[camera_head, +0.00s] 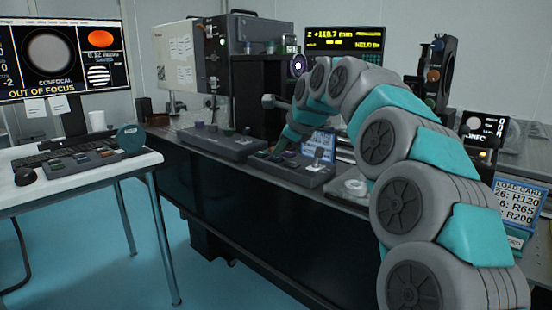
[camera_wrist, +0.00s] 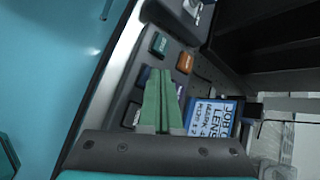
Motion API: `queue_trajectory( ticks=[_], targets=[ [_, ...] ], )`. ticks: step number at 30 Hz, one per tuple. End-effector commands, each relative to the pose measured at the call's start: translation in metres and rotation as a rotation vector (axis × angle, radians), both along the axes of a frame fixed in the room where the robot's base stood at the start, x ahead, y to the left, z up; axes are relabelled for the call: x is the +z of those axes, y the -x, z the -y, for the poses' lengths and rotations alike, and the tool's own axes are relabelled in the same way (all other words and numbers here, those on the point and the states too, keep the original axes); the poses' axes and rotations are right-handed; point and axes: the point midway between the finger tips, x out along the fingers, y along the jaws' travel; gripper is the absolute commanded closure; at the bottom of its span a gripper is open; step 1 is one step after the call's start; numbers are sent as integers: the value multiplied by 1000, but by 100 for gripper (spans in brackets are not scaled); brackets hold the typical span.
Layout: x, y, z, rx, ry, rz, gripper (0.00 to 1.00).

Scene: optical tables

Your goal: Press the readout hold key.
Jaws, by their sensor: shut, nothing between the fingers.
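A dark key panel (camera_head: 296,172) lies on the optical table's front edge below my arm. In the wrist view it carries a green key (camera_wrist: 158,43), an orange key (camera_wrist: 184,62) and darker keys partly behind my fingers. The key labels are too small to read, so I cannot tell which is the readout hold key. My gripper (camera_wrist: 158,70) has its green fingers together and empty, over the panel, with tips close to the green and orange keys. I cannot tell whether they touch. The readout (camera_head: 344,40) shows z +118.7 mm and small text that seems to read HELD.
A blue job card (camera_wrist: 212,118) stands right of my fingers. Another key box (camera_head: 218,140) sits to the left on the table. A white side table (camera_head: 75,188) holds a monitor (camera_head: 60,60), keyboard and mug. The blue floor in front is clear.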

Motion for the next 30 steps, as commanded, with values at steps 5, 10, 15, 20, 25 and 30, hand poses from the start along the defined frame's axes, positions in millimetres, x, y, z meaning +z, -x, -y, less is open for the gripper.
queue_trajectory(
  ticks=[5, 10, 15, 20, 25, 30],
  targets=[
    [-2, 0, 0, 0, 0, 0, 100],
    [-4, 0, 0, -1, 1, 0, 100],
    [-6, 0, 0, -1, 1, 0, 100],
    [-6, 0, 0, -1, 1, 0, 100],
    [-5, 0, 0, 0, 1, -1, 100],
    [1, 0, 0, -1, 1, 0, 100]
  ],
)
